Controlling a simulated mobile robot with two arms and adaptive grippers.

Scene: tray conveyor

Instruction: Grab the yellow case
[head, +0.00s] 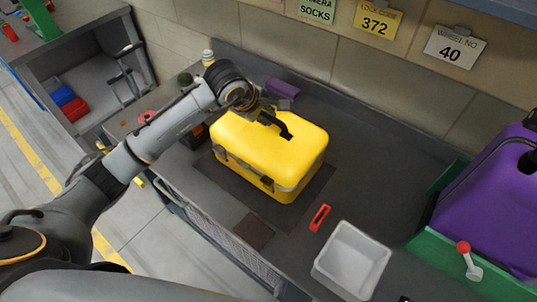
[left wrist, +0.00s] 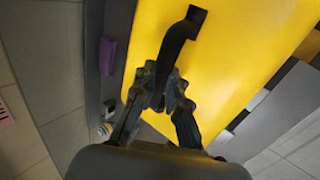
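The yellow case (head: 262,150) stands upright on a dark mat on the grey counter, with its black handle (head: 282,127) on top and dark latches on its front side. My left gripper (head: 258,108) is at the far left end of the handle. In the left wrist view the fingers (left wrist: 165,90) converge on either side of the black handle (left wrist: 178,42), close against it, above the yellow lid (left wrist: 230,55). The case looks to be resting on the counter. My right gripper is not in view.
A white bin (head: 352,262) and a red object (head: 319,217) lie right of the case. A purple case (head: 490,200) stands in a green tray at the far right. A small purple object (head: 283,89) lies behind, near the tiled wall. The counter between is clear.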

